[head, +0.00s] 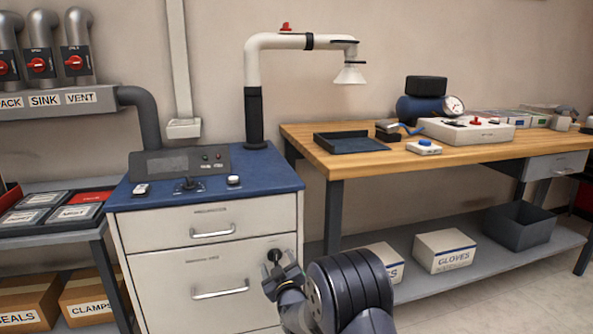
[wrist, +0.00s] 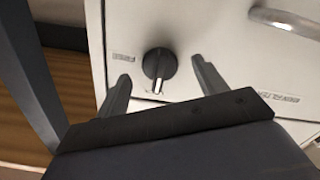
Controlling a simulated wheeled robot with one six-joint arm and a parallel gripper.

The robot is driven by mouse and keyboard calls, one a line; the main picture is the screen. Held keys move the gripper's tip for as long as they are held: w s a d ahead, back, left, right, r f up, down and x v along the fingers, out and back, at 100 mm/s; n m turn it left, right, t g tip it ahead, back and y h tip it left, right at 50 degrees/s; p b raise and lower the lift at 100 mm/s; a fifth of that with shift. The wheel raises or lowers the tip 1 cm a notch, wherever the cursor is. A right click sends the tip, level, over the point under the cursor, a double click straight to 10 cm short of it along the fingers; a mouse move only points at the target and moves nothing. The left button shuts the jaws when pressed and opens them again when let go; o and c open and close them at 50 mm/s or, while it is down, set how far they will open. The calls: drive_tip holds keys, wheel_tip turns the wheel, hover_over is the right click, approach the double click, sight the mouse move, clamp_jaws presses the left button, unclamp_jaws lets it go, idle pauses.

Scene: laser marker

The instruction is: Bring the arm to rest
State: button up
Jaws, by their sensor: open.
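My arm (head: 345,290) reaches up from the bottom of the head view, in front of the white drawer cabinet (head: 165,275). My gripper (head: 279,272) is at the cabinet's lower right front; it also shows in the wrist view (wrist: 162,80). Its two fingers are spread apart. A black rotary knob (wrist: 160,63) on the cabinet front sits between and beyond the fingertips in the wrist view. It shows small above the fingers in the head view (head: 274,254). I cannot tell whether the fingers touch it. Nothing is held.
Drawer handles (head: 220,291) stick out left of my gripper. A wooden workbench (head: 330,160) stands to the right, with a lower shelf (head: 400,270) holding a glove box (head: 444,250) and a dark bin (head: 520,226). A grey side shelf (head: 60,232) is at the left.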

drive_tip(key=m+p, duration=0.3)
drive_tip(key=shift+r+m, duration=0.15)
drive_tip(key=shift+m, duration=0.25)
drive_tip(key=shift+m+p, duration=0.75)
drive_tip(key=shift+m, duration=0.05)
